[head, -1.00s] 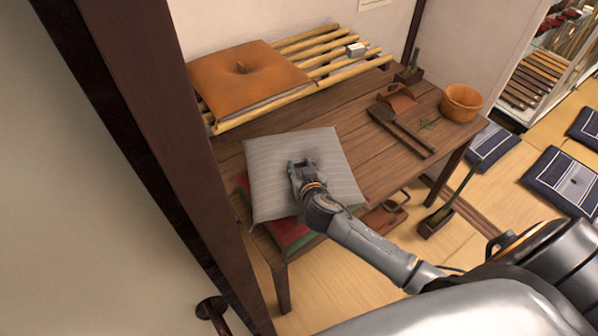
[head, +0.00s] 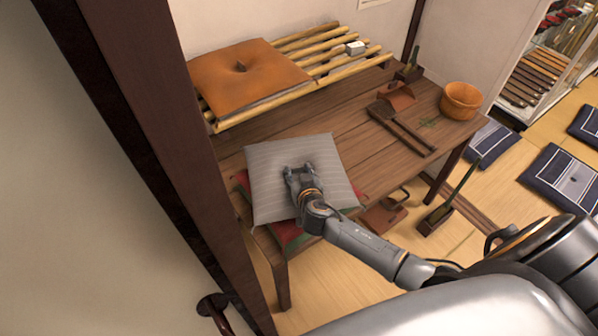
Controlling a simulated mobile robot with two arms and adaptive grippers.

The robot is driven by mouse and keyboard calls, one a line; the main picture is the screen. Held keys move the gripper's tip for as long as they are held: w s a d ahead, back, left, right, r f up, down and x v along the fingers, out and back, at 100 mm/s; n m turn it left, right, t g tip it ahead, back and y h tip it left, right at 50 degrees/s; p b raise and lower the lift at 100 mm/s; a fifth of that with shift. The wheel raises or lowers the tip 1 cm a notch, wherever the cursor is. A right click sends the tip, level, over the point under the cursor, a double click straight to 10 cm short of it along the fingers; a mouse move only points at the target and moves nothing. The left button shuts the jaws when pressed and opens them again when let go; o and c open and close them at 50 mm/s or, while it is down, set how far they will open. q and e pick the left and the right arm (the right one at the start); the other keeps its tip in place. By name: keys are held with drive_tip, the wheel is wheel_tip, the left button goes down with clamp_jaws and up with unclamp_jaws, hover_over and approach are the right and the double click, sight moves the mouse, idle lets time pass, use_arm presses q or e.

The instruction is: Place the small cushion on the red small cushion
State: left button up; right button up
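A grey striped small cushion (head: 275,165) lies over the red small cushion (head: 284,234) at the near left end of the wooden table. The red cushion shows only along its left and front edges and a little at the right, with green on its lower side. My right gripper (head: 297,174) is over the middle of the grey cushion, fingers toward its top. Whether the fingers pinch its fabric I cannot tell. My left gripper is not in view.
An orange cushion (head: 244,75) lies on a bamboo slatted rack (head: 316,58) at the back of the table (head: 350,147). Brushes, a dustpan (head: 398,97) and a wooden bucket (head: 461,102) are at the right. A dark post (head: 150,130) stands close at the left.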

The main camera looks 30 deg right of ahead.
drive_tip(key=shift+o, duration=0.2)
drive_tip(key=shift+r, duration=0.1)
drive_tip(key=shift+r, duration=0.1)
drive_tip(key=b+v, duration=0.1)
drive_tip(key=v, duration=0.9)
drive_tip(key=shift+s+a, duration=0.15)
drive_tip(key=shift+s, duration=0.2)
drive_tip(key=shift+s+a+r+b, duration=0.15)
drive_tip(key=shift+s+r+b, duration=0.2)
drive_tip(key=shift+s, duration=0.25)
